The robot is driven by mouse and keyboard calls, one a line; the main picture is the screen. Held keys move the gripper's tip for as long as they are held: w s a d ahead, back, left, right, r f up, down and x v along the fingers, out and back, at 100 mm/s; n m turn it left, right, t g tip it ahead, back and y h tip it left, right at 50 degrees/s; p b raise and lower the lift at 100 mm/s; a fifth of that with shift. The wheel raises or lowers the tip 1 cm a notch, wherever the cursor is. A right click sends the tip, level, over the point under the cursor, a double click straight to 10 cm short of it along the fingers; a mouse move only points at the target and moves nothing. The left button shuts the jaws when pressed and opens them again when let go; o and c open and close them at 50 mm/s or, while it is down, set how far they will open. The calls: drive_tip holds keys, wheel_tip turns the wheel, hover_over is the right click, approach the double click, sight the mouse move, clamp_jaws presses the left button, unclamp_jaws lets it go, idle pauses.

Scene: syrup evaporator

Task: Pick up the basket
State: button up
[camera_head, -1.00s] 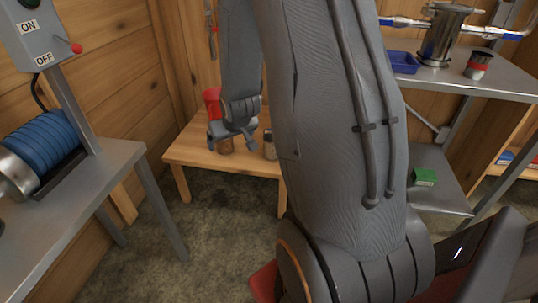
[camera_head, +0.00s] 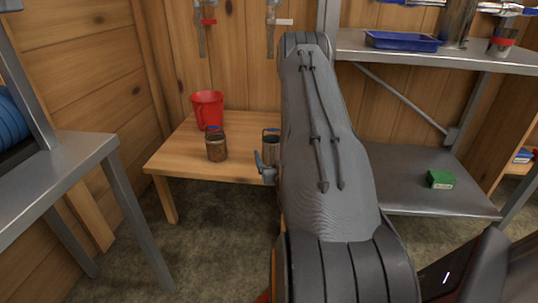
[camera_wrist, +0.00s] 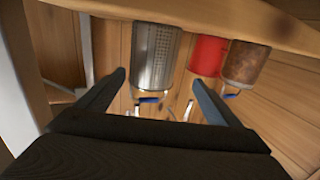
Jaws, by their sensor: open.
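The basket looks to be the silver, perforated metal cylinder (camera_wrist: 157,55) with a wire handle and blue grip. It stands on the low wooden table (camera_head: 172,158); the wrist view shows it upside down. In the head view the basket (camera_head: 270,142) is partly hidden by my arm. My gripper (camera_wrist: 158,77) is open and empty, its two fingers pointing towards the basket, one on each side of it in the picture. I cannot tell whether they reach around it. In the head view only a finger (camera_head: 265,168) shows, at the table's front edge.
A brown rusty can (camera_head: 216,148) stands left of the basket, and a red bucket (camera_head: 207,108) stands behind that can. A metal shelf unit (camera_head: 425,190) on the right holds a green box (camera_head: 440,179) and a blue tray (camera_head: 402,41). A metal bench (camera_head: 70,175) stands at left.

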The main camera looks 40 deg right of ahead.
sight(272, 143)
drive_tip(key=x, duration=0.2)
drive_tip(key=d+b+x, duration=0.1)
drive_tip(key=x, duration=0.2)
drive_tip(key=b+x, duration=0.1)
drive_tip(key=x, duration=0.1)
drive_tip(key=shift+s+d+f, duration=0.1)
drive_tip(key=shift+s+d, duration=0.05)
drive_tip(key=shift+d, duration=0.2)
drive_tip(key=shift+c, duration=0.2)
drive_tip(key=c, duration=1.2)
